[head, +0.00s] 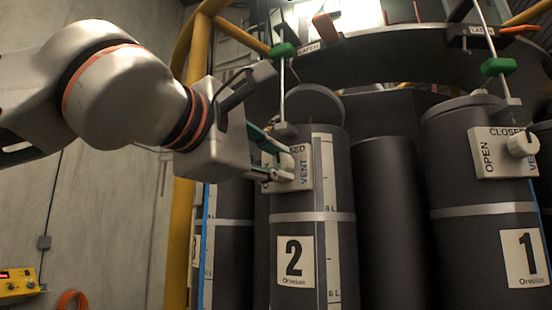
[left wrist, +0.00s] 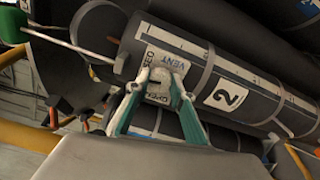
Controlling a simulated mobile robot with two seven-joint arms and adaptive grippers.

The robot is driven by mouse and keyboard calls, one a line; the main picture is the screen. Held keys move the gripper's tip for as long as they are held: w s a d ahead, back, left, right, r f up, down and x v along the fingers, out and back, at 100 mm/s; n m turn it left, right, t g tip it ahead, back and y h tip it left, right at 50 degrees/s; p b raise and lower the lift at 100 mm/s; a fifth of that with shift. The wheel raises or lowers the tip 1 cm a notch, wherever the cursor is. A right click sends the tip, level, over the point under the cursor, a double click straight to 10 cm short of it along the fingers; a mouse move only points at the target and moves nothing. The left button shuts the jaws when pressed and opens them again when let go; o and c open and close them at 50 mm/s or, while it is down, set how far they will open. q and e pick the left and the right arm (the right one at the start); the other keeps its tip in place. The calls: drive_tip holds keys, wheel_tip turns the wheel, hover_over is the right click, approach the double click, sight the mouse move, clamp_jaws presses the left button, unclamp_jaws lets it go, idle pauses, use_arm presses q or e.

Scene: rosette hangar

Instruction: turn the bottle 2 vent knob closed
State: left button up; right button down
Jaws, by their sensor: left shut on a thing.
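Bottle 2 (head: 283,232) is a dark upright cylinder with a white "2" label. Its vent plate (head: 302,178) is white and lettered; part of the lettering is hidden by my gripper in the head view. The vent knob (head: 284,160) is pale and sits on that plate. My left gripper (head: 280,162) is shut on the knob from the left. In the left wrist view its green fingers sit on both sides of the knob (left wrist: 160,84), below the word "VENT" on the plate (left wrist: 165,60). My right gripper is in neither view.
Bottle 1 (head: 475,240) stands at the right with its own vent knob (head: 521,145). Green-handled rods (head: 283,50) rise above both bottles, under a dark ring with latches. A yellow post (head: 180,220) stands behind my left arm. A yellow box (head: 18,284) is at the lower left.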

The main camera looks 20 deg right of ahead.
use_arm(q)
drive_tip(key=shift+m, duration=1)
drive_tip(key=o, duration=1.1)
drive_tip(key=shift+o, duration=0.2)
drive_tip(key=v, duration=1.2)
drive_tip(key=shift+d+f, duration=0.1)
